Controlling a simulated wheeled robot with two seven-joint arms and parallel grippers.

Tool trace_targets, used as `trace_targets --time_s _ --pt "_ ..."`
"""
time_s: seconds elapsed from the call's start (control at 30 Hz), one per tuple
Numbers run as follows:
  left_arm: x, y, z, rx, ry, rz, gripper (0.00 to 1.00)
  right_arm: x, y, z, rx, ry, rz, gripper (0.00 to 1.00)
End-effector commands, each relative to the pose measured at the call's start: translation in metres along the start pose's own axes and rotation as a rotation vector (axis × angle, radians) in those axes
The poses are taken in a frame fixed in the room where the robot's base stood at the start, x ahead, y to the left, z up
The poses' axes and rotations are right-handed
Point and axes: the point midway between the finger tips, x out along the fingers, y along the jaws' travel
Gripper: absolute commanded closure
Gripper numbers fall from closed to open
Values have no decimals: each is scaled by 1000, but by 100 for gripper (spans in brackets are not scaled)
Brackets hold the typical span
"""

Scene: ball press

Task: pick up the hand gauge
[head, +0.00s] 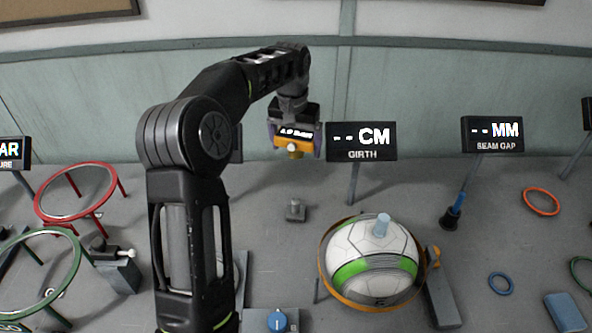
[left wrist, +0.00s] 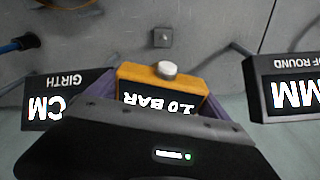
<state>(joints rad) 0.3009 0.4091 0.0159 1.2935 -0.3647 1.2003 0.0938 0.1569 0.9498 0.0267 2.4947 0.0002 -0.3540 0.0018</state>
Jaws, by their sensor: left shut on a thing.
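The hand gauge (head: 293,143) is an orange block with a dark display and a pale knob on its front. It hangs in the air in front of the back wall, just left of the GIRTH display. My left gripper (head: 296,150) is shut on it, with purple fingers on both sides. In the left wrist view the gauge (left wrist: 163,78) sits between the fingers, its display reading 1.0 BAR upside down. A small grey block (head: 295,210) stands on the bench below it, empty on top. My right gripper is not in view.
A white and green ball (head: 372,258) sits in an orange ring at front centre. The GIRTH display (head: 361,142) stands close right of the gauge. The SEAM GAP display (head: 492,134) is further right. Red (head: 75,166) and green (head: 70,290) ring stands are at left.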

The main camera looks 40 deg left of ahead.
Motion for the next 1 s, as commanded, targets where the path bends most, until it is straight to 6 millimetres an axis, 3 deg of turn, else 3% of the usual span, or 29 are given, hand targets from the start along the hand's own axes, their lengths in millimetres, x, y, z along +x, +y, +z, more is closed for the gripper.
trace_targets --time_s 0.1,0.33,1.0 --pt "-28 0 -5 0 5 1 63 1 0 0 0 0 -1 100" --pt "-58 0 -9 -1 1 0 63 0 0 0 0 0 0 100" --pt "-62 0 -10 0 0 0 63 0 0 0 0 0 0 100"
